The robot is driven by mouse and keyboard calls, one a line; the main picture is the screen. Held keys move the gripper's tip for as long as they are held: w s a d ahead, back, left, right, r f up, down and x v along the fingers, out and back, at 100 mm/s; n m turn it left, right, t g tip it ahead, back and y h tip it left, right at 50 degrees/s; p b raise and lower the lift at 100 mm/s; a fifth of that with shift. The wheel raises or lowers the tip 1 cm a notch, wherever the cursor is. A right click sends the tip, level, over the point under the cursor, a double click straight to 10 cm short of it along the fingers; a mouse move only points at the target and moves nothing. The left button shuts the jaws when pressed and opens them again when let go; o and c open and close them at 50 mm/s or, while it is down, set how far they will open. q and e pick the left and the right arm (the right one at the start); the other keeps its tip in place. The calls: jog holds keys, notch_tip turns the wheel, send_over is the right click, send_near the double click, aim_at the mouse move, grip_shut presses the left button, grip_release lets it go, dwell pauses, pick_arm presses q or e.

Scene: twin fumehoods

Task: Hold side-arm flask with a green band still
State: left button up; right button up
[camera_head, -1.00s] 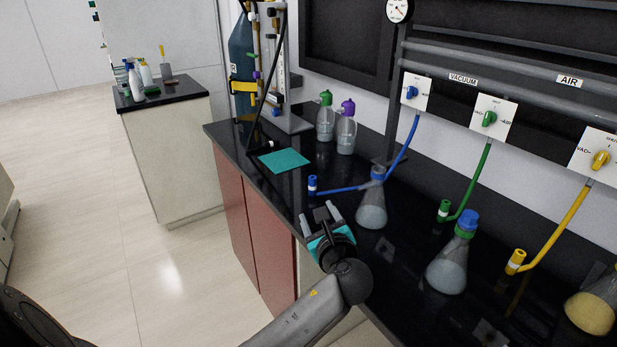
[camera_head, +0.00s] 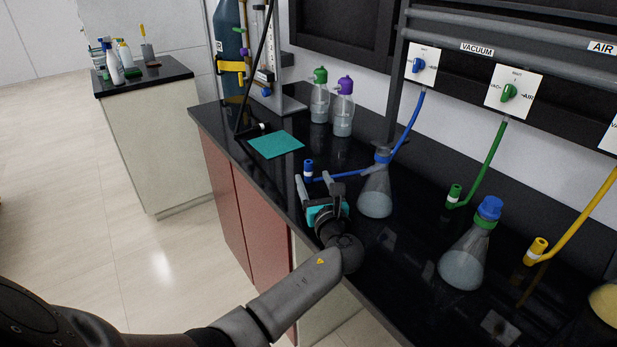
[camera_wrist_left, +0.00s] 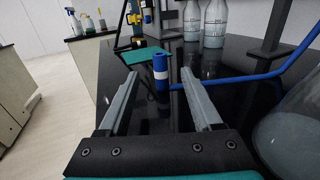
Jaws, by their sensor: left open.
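The side-arm flask with a green band (camera_head: 463,262) stands upright on the black bench at the right, with a blue cap and pale contents. A second flask with a blue band (camera_head: 376,195) stands nearer the middle; part of it also shows at the right edge of the left wrist view (camera_wrist_left: 292,135). My left gripper (camera_head: 314,181) is open and empty, left of both flasks and well away from the green-banded one. A blue hose end (camera_head: 309,170) stands just beyond its fingertips and appears between the fingers in the left wrist view (camera_wrist_left: 161,70). My right gripper is not in view.
Green (camera_head: 454,195) and yellow (camera_head: 536,250) hose ends hang from tubes near the flasks. A teal mat (camera_head: 276,145) lies at the far left of the bench. Two bottles with green (camera_head: 320,95) and purple (camera_head: 344,105) tops stand behind. The bench's front edge runs below my left arm.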

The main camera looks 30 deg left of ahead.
aim_at(309, 170)
pick_arm(q)
jog(key=b+x, duration=0.1)
jog(key=x, duration=0.4)
jog(key=shift+w+a+b, duration=0.1)
jog(key=shift+a+b, duration=0.05)
jog(key=shift+b, duration=0.15)
jog(key=shift+w+a, duration=0.2)
jog(key=shift+c, duration=0.7)
grip_shut()
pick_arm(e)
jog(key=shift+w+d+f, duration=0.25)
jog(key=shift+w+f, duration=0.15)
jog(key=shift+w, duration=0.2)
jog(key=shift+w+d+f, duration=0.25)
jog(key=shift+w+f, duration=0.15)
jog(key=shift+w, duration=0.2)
